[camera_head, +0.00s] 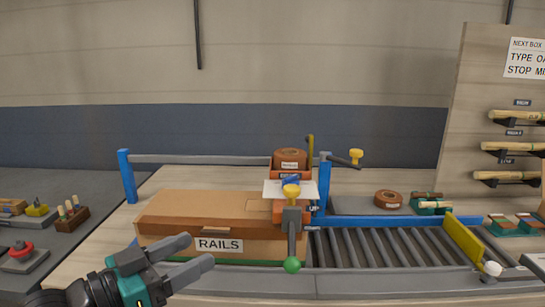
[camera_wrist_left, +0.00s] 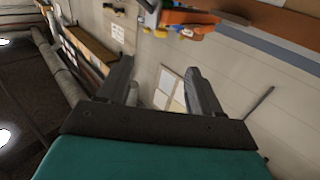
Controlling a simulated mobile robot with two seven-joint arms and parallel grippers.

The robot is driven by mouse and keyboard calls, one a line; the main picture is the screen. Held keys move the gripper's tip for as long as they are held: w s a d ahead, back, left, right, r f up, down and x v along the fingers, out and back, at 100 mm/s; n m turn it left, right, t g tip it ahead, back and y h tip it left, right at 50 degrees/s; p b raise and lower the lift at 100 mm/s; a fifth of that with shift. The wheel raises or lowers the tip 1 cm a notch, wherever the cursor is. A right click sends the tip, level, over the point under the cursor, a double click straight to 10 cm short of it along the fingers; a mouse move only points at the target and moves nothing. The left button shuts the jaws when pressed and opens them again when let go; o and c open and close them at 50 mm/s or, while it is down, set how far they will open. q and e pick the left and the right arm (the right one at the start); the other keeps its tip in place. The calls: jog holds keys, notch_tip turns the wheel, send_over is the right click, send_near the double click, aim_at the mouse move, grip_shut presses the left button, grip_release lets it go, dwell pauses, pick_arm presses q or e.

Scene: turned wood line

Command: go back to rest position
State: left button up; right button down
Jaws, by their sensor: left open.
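My left gripper (camera_head: 202,254) is open and empty in front of the left part of a cardboard box (camera_head: 170,221) labelled RAILS. Its two grey fingers point right, towards the box's label. In the left wrist view the open fingers (camera_wrist_left: 158,85) have nothing between them, with the wall and a board behind. My right gripper is not in view.
The box lies on the line beside an orange tape dispenser (camera_head: 282,158) on a blue frame (camera_head: 127,176). A roller conveyor (camera_head: 385,247) runs right to a yellow stop plate (camera_head: 463,241). A pegboard rack (camera_head: 475,110) stands at right. A dark side table (camera_head: 60,235) is at left.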

pick_arm(q)
notch_tip(320, 180, down, 17)
jog(key=s+n+t+y, duration=0.1)
jog(key=s+n+y, duration=0.2)
jog(key=n+y, duration=0.15)
jog(key=s+a+f+n+g+y, duration=0.2)
jog(key=s+f+y, duration=0.4)
jog(key=s+f, duration=0.5)
notch_tip(320, 180, down, 4)
jog(key=shift+s+a+g, duration=0.25)
jog(key=shift+a+g, duration=0.15)
jog(key=shift+a, duration=0.35)
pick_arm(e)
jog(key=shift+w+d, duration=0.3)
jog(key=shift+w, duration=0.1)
pick_arm(q)
jog(key=shift+y, duration=0.25)
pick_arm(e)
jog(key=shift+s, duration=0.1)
pick_arm(q)
jog(key=shift+c, duration=0.4)
